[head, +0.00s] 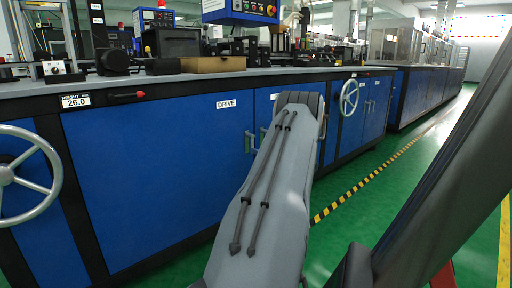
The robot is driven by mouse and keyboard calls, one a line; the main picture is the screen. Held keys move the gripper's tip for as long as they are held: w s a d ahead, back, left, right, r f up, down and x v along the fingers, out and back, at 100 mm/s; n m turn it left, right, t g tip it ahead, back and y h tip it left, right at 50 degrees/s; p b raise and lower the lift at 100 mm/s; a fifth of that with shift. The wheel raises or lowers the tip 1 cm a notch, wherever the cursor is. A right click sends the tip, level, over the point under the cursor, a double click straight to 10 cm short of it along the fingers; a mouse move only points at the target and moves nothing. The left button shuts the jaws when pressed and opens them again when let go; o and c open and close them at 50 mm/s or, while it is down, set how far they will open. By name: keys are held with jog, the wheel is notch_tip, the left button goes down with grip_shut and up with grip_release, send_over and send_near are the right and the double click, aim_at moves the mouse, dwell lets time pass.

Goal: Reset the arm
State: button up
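My arm (270,190) shows in the head view as a grey link with two dark rods along it. It rises from the bottom middle to a dark joint in front of the blue cabinet doors. My gripper is not visible in the head view, so its state and whatever it may hold are hidden. A dark slanted bar fills the right side and may be part of my own body.
A long blue machine cabinet (140,165) with a grey worktop (110,87) runs across the view. Handwheels (349,98) stick out at the left and near the middle. A green floor (400,185) with yellow-black tape (375,177) lies open at the right.

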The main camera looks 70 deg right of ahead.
jog(key=shift+v, duration=1.05)
